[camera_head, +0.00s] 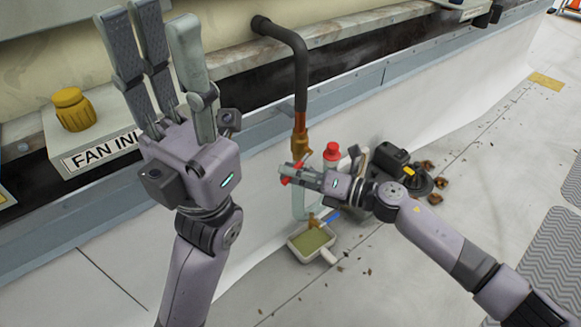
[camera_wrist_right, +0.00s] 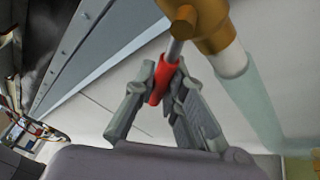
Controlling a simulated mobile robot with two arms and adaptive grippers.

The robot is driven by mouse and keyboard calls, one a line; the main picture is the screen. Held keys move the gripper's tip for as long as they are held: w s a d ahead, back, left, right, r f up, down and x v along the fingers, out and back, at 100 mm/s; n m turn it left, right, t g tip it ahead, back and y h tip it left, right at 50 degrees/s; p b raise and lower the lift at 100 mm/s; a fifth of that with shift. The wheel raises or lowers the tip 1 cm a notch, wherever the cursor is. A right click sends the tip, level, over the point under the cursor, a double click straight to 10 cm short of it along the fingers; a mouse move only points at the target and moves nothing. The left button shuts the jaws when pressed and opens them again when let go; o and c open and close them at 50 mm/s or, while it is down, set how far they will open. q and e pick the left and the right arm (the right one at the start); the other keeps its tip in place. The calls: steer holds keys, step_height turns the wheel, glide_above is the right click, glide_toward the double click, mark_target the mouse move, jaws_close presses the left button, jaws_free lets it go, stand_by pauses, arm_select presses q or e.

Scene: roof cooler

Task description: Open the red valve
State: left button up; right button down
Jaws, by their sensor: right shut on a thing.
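The red valve handle (camera_wrist_right: 163,82) is a short red sleeve on a metal stem, joined to a brass valve body (camera_wrist_right: 205,20). In the head view the brass valve (camera_head: 300,146) hangs below a dark bent pipe, with red bits of the handle (camera_head: 285,180) showing by the fingers. My right gripper (camera_head: 290,172) is at the valve, its fingers closed around the red handle, as the right wrist view (camera_wrist_right: 165,76) shows. The fingers partly hide the handle. My left gripper (camera_head: 155,25) is raised at the left with its fingers extended, open and empty.
A dark pipe (camera_head: 298,60) comes out of the wall unit. A pale tube (camera_head: 298,203) hangs below the valve above a tray of greenish liquid (camera_head: 293,243). A red-capped bottle (camera_head: 332,150) and dark equipment stand behind. A yellow knob (camera_head: 74,108) sits at left. Floor at right is mostly clear.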

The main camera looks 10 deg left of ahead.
steer(key=shift+f, duration=0.1)
stand_by(0.3)
steer(key=c, duration=1.6)
jaws_free()
steer(key=shift+c, duration=0.2)
steer(key=v, duration=1.2)
